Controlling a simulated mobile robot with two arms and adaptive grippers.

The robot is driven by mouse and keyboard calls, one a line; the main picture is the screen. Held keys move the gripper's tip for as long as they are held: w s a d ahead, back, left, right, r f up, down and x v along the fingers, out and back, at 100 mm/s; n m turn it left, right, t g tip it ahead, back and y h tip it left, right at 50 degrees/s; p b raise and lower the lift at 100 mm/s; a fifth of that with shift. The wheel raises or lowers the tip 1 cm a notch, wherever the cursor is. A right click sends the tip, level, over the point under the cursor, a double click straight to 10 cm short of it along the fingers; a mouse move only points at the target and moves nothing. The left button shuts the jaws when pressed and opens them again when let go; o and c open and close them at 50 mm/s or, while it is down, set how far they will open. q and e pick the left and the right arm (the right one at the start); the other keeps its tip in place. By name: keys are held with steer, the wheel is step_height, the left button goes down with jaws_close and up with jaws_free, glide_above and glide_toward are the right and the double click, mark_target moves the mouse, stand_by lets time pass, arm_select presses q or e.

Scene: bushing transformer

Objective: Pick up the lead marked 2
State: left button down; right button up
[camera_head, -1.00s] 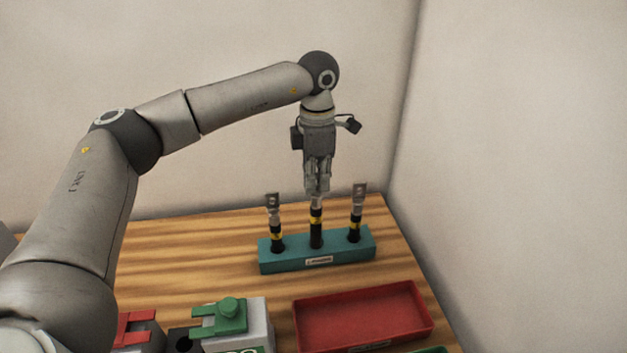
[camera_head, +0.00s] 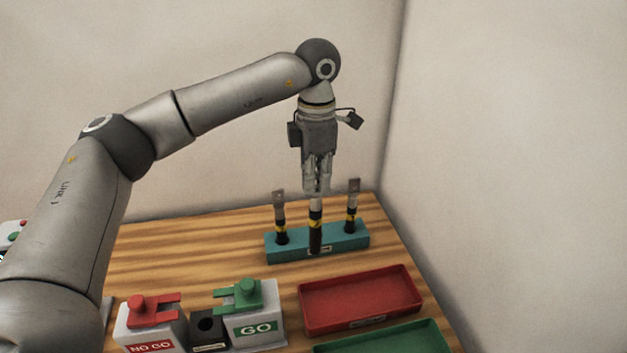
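My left gripper (camera_head: 316,190) points down and is shut on the top of the middle lead (camera_head: 316,228). This lead hangs upright, and its long black lower end shows in front of the block's front face and partly covers its label. It looks drawn out of the block. The number marks on the leads are too small to read. My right gripper is not in view.
A red tray (camera_head: 360,328) and a green tray (camera_head: 400,339) lie in front of the block. A NO GO fixture (camera_head: 150,330), a small black block (camera_head: 207,328) and a GO fixture (camera_head: 255,328) stand at front left. A wall closes off the right.

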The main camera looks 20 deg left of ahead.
arm_select(q)
steer(key=shift+w+r+p, duration=0.2)
steer(key=shift+r+p, duration=0.2)
steer(key=shift+r, duration=0.8)
steer(key=shift+s+r+p, duration=0.15)
steer(key=shift+r+p, duration=0.45)
steer(key=shift+r, duration=0.1)
steer(key=shift+r+p, duration=0.75)
steer(key=shift+r, duration=0.45)
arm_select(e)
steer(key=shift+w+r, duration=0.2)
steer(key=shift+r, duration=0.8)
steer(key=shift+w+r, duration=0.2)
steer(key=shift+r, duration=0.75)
